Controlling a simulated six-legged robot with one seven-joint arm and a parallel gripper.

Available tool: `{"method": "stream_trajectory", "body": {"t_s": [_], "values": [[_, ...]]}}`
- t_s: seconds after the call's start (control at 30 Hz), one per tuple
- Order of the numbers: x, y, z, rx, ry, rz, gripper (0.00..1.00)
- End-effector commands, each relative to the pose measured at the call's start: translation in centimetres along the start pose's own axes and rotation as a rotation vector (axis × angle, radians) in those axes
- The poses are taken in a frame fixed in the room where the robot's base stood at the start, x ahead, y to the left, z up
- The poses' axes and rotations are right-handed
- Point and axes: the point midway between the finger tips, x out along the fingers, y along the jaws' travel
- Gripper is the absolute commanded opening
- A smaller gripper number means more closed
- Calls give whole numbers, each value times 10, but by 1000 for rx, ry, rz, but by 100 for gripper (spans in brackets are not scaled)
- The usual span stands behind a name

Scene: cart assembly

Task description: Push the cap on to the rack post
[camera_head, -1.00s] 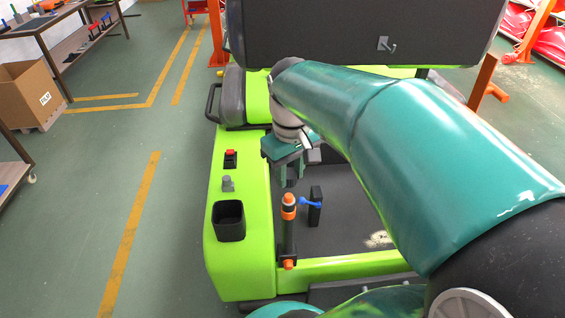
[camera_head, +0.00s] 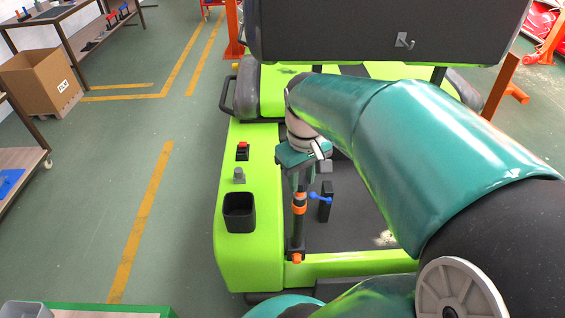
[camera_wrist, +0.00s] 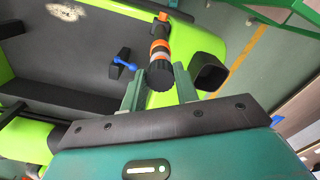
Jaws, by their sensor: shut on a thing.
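The cap (camera_wrist: 160,76) is a black ribbed round piece in the wrist view. My gripper (camera_wrist: 158,88) is shut on it, one green finger on each side. The rack post (camera_head: 297,228) is dark and upright with orange bands and stands at the front of the green cart. It also shows in the wrist view (camera_wrist: 159,34), running away from the cap and in line with it. The cap appears to be at the post's top; I cannot tell how far down it sits.
A black block with a blue lever (camera_head: 320,198) stands close right of the post. A black open cup (camera_head: 239,215), a grey knob (camera_head: 239,175) and a red button (camera_head: 243,146) are on the green side panel (camera_head: 232,262). A dark seat back (camera_head: 390,35) rises behind.

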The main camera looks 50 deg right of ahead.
Motion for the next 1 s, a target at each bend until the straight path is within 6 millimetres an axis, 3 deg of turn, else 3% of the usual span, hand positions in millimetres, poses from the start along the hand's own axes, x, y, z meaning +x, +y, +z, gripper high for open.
{"method": "stream_trajectory", "body": {"t_s": [1.0], "values": [[20,0,0,1,-1,0,4]]}}
